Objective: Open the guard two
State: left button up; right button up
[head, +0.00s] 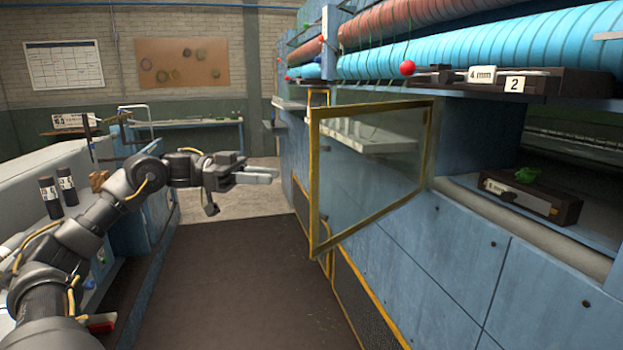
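The guard (374,223) is a clear panel in a yellow frame, right of centre in the head view. It stands swung out from the blue machine into the aisle, its near side at the machine, by the label 2 (515,84). The opening behind it on the right is uncovered. My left gripper (272,174) is stretched over the aisle, left of the guard's free edge and apart from it. Its fingers look close together, seen nearly side-on, with nothing visible between them. My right gripper is not in view.
A black-and-white gauge block (530,198) with a green scrap lies in the opening. A red ball knob (407,68) sits under the blue roller (500,50). Two dark canisters (50,197) stand on the left bench. The dark aisle floor (235,270) is clear.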

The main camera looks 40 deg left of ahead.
aim_at(312, 179)
pick_arm(q)
jog(key=shift+p+x, duration=3.95)
jog(key=shift+x, duration=1.35)
grip_shut()
